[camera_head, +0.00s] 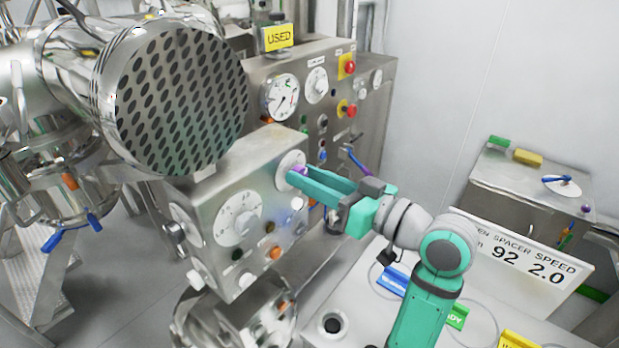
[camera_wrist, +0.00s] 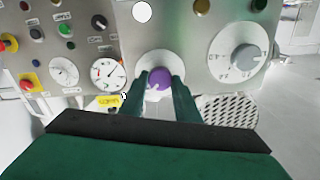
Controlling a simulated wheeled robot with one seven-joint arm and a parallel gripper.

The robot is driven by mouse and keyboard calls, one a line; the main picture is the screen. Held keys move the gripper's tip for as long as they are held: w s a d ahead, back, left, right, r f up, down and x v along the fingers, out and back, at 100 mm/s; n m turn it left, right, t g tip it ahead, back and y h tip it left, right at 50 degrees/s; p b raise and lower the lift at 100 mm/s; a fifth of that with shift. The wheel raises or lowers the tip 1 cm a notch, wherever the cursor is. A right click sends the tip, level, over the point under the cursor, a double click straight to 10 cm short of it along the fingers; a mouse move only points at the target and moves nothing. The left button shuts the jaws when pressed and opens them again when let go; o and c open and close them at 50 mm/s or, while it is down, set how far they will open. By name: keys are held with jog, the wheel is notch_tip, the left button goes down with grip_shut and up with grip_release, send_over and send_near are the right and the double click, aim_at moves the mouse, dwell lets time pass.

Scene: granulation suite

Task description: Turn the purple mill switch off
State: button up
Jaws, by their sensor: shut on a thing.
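The purple mill switch (camera_wrist: 158,79) is a round knob on a white dial on the steel control panel (camera_head: 195,195). In the head view only a bit of the purple knob (camera_head: 299,172) shows, at the panel's upper right. My gripper (camera_wrist: 160,82) is shut on the knob, with one green fingertip on each side of it in the wrist view. In the head view my gripper (camera_head: 292,176) reaches the dial from the right. The fingers hide part of the knob and dial, and I cannot tell the switch's setting from the markings.
A grey knob on a large dial (camera_head: 238,220) sits lower left on the same panel, with small buttons near it. A perforated steel drum (camera_head: 180,100) stands at the left. A second panel with gauges (camera_head: 282,97) and red buttons is behind. A steel cabinet (camera_head: 520,195) stands at the right.

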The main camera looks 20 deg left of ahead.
jog(key=shift+s+f+n, duration=0.1)
jog(key=shift+s+n, duration=0.05)
jog(key=shift+n, duration=8.45)
jog(key=shift+a, duration=0.1)
jog(key=o, duration=1)
jog(key=shift+o, duration=0.2)
